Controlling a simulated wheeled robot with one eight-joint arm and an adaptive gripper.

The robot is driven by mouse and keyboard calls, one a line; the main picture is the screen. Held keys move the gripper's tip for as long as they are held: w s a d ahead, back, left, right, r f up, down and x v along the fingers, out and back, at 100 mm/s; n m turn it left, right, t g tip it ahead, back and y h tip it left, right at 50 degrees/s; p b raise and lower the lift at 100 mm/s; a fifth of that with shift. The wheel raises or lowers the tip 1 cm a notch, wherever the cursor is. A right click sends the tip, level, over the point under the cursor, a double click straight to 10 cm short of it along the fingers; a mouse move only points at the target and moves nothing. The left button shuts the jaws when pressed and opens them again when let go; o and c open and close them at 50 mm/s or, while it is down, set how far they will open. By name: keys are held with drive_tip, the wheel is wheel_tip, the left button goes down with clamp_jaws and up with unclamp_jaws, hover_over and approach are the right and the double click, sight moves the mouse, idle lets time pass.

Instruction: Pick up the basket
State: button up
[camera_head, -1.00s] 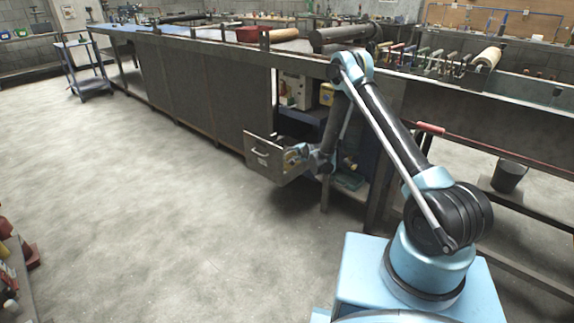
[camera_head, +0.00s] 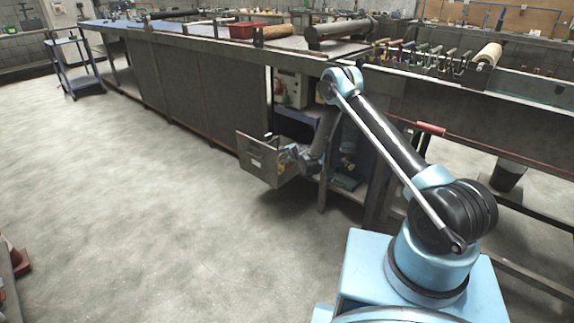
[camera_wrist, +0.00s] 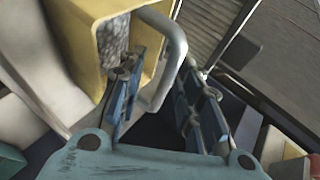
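In the head view a red open-topped basket (camera_head: 248,31) stands on the long bench. I cannot tell whether the fingers touch the handle, or whether this box is the grey one.
The bench (camera_head: 200,88) has a lower shelf (camera_head: 345,182) with objects close to my gripper. A rail with a red grip (camera_head: 431,128) runs along the bench at right. A dark bucket (camera_head: 507,176) hangs or stands below it.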

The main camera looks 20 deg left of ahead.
drive_tip(key=shift+d, duration=0.1)
drive_tip(key=shift+s+a, duration=0.15)
drive_tip(key=shift+a, duration=0.15)
clamp_jaws()
drive_tip(key=shift+a+r, duration=0.1)
drive_tip(key=shift+r, duration=0.05)
